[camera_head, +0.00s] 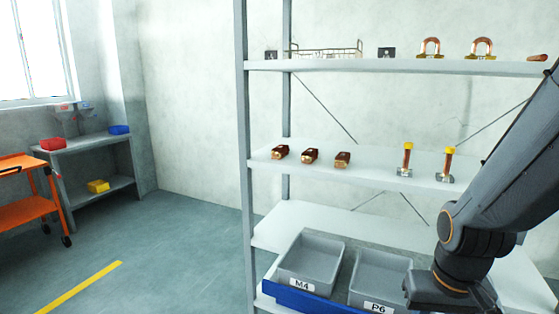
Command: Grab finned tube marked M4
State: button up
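A grey bin (317,239) labelled M4 stands on a lower level, beside another grey bin (381,254) labelled P6. My arm comes down at the right in front of the shelf. My gripper's fingers do not show, and nothing held is visible.
A blue tray (305,302) holds both bins. Two yellow-topped metal parts (407,160) (448,165) stand right on the middle board. The top board carries a wire basket (325,50) and copper U-shapes (430,47). A grey upright (245,150) bounds the shelf; open floor lies left.

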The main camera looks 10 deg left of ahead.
aim_at(280, 152)
jog(key=k, duration=0.7)
jog(key=u, duration=0.9)
jog(key=i, duration=0.85)
jog(key=u, duration=0.7)
jog(key=i, duration=0.9)
jog(key=z, duration=0.4)
jog(key=i, duration=0.7)
jog(key=z, duration=0.65)
